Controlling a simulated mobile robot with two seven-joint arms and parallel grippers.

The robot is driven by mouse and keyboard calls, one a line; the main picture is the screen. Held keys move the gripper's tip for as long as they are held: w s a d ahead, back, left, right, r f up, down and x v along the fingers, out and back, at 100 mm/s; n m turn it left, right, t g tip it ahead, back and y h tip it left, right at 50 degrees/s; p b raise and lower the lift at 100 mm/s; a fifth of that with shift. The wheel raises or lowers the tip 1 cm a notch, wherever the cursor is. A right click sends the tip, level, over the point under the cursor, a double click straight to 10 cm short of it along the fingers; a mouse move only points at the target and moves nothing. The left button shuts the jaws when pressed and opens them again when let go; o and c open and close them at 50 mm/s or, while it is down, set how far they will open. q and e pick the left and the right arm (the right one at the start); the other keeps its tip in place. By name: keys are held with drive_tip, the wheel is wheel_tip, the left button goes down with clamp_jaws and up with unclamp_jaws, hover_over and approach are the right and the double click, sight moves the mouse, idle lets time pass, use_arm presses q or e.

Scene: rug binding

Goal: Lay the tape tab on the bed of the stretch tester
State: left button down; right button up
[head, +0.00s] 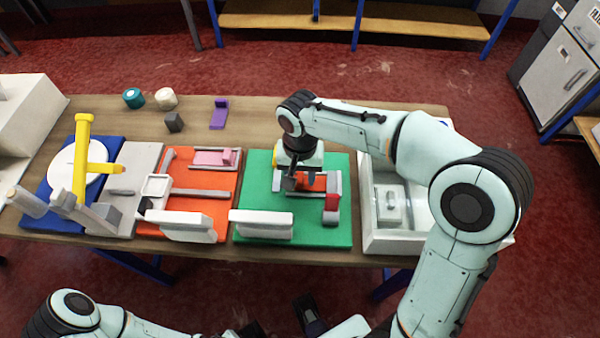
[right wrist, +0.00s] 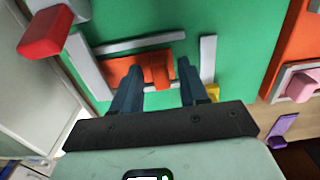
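My right gripper (head: 292,181) is over the green-based station (head: 262,180) and points down. In the right wrist view its two blue-grey fingers (right wrist: 161,68) are apart. An orange piece with a raised fin (right wrist: 157,74), apparently the tape tab, lies between grey rails on the green base, with its fin in the gap. I see no clear contact. In the head view the arm partly hides the orange piece (head: 318,183). The green station seems to be the stretch tester; a red block (head: 332,202) sits on its grey arm. My left gripper (head: 308,315) is cut off at the bottom edge.
Left of the green station is an orange-based station (head: 205,193) holding a pink piece (head: 214,157). A blue base with a yellow handle (head: 82,155) stands further left. A purple piece (head: 219,117) lies behind. A white tray (head: 368,215) stands right.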

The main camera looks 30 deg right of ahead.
sight(300, 177)
drive_tip(key=shift+r, duration=0.1)
wheel_tip(300, 177, up, 12)
drive_tip(key=p, duration=0.2)
drive_tip(key=shift+p, duration=0.3)
drive_tip(key=shift+r, duration=0.1)
idle(0.4)
